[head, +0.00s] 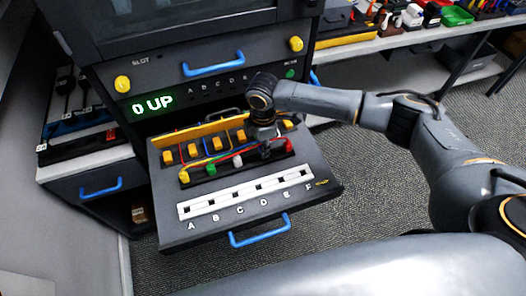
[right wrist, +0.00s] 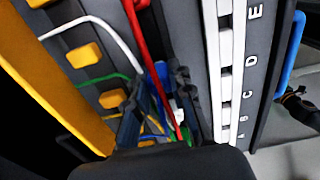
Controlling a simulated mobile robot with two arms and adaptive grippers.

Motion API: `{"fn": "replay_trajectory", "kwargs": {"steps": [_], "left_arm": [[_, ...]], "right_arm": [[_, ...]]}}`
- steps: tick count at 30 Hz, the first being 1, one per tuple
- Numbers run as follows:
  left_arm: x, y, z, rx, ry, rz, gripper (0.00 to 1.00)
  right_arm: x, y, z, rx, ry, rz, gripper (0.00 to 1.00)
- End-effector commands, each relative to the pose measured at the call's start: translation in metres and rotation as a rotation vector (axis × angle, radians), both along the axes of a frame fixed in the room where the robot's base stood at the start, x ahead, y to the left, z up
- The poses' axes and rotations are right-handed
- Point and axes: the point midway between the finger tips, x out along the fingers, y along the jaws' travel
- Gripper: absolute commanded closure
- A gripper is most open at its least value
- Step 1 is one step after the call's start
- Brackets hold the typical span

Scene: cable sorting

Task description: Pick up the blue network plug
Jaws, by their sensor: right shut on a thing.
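My right gripper (head: 266,150) points down at the plug row on the pulled-out drawer, between the white plug (head: 238,160) and the red plug (head: 289,146). In the right wrist view its dark fingers (right wrist: 158,98) are closed around the blue network plug (right wrist: 162,71), of which only a small part shows. In the head view the gripper hides that plug. Whether the plug is clear of the drawer surface cannot be told. My left gripper is not in view.
The green plug (head: 211,168) and yellow plug (head: 184,176) stand to the left in the row. Coloured cables run back to yellow blocks (head: 168,158). A white slotted strip (head: 245,191) lettered A to F lies in front, above a blue drawer handle (head: 260,231). A display reads "0 UP".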

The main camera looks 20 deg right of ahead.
Motion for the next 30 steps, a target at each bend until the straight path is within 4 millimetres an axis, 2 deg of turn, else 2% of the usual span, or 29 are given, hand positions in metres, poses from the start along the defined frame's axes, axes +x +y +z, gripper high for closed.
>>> {"fn": "replay_trajectory", "kwargs": {"steps": [1, 9, 15, 19, 24, 30], "left_arm": [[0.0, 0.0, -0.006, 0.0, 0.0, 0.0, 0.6], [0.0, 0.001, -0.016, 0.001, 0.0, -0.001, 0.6], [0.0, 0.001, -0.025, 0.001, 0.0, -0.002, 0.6], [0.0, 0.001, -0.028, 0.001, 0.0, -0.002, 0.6], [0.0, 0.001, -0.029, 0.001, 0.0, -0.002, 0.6], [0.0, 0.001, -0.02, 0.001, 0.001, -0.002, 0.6]], "right_arm": [[0.0, -0.003, 0.008, 0.002, -0.004, 0.0, 1.0], [-0.028, -0.049, 0.068, -0.003, -0.005, -0.002, 1.0], [-0.053, -0.089, 0.086, -0.003, -0.002, -0.003, 1.0], [-0.064, -0.106, 0.096, -0.002, -0.001, -0.002, 1.0], [-0.071, -0.117, 0.104, 0.0, 0.0, -0.001, 1.0], [-0.073, -0.12, 0.113, 0.0, 0.0, 0.0, 1.0]]}}
